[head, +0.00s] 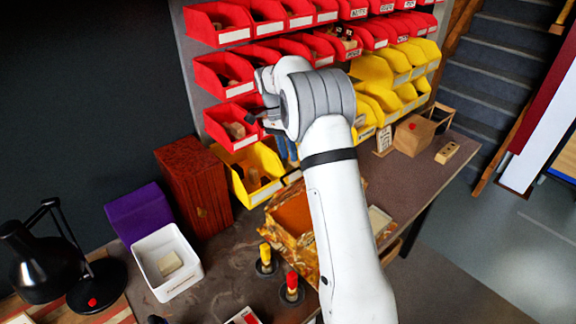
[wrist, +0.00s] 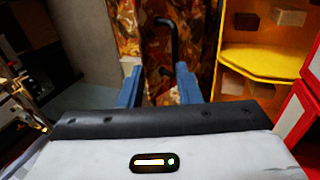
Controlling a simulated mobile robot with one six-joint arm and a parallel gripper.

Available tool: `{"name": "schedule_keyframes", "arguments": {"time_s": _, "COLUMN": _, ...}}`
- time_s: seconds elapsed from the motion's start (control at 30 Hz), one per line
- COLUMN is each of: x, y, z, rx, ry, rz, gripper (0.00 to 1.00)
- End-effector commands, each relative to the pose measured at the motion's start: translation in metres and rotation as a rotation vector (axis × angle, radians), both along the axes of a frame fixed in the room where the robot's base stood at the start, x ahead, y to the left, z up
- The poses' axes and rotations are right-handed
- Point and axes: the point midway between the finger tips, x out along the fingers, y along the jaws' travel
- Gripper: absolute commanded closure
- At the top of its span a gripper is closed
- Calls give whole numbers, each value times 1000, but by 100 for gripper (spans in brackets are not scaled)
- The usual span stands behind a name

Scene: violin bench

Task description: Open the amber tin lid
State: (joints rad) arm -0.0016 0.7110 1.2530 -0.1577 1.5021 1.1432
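The amber tin (head: 283,239) is a box with a marbled amber and brown surface, on the bench left of my forearm, which hides part of it. A plain orange-brown area shows within its marbled edges; I cannot tell whether this is the inside or the lid. In the wrist view a marbled amber surface (wrist: 197,20) fills the top middle, with a dark hooked handle (wrist: 167,38) in front of it. My gripper (wrist: 158,80) has its two blue fingers apart, with the handle showing between them. I cannot tell whether they touch it. In the head view my gripper (head: 287,150) is largely hidden by my wrist.
Red bins (head: 222,76) and yellow bins (head: 240,176) line the rack behind the gripper. A white tub (head: 190,279), a purple box (head: 137,214) and a dark red case (head: 194,190) stand at left. Two small bottles (head: 291,289) stand in front of the tin.

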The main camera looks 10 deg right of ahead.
Motion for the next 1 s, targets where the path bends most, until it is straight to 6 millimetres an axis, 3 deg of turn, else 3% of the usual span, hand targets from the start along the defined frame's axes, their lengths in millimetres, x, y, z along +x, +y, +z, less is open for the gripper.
{"name": "schedule_keyframes", "arguments": {"time_s": 0.2, "x": 1, "y": 1, "z": 28, "rx": 0, "ry": -2, "rz": 1, "gripper": 69}}
{"name": "schedule_keyframes", "arguments": {"time_s": 0.53, "x": 0, "y": 1, "z": 34, "rx": 0, "ry": 0, "rz": 1, "gripper": 69}}
{"name": "schedule_keyframes", "arguments": {"time_s": 0.77, "x": -5, "y": -3, "z": 33, "rx": 44, "ry": -45, "rz": 7, "gripper": 87}}
{"name": "schedule_keyframes", "arguments": {"time_s": 0.9, "x": -18, "y": -11, "z": 31, "rx": 151, "ry": -177, "rz": 19, "gripper": 99}}
{"name": "schedule_keyframes", "arguments": {"time_s": 1.0, "x": -31, "y": -17, "z": 30, "rx": 228, "ry": -313, "rz": 21, "gripper": 100}}
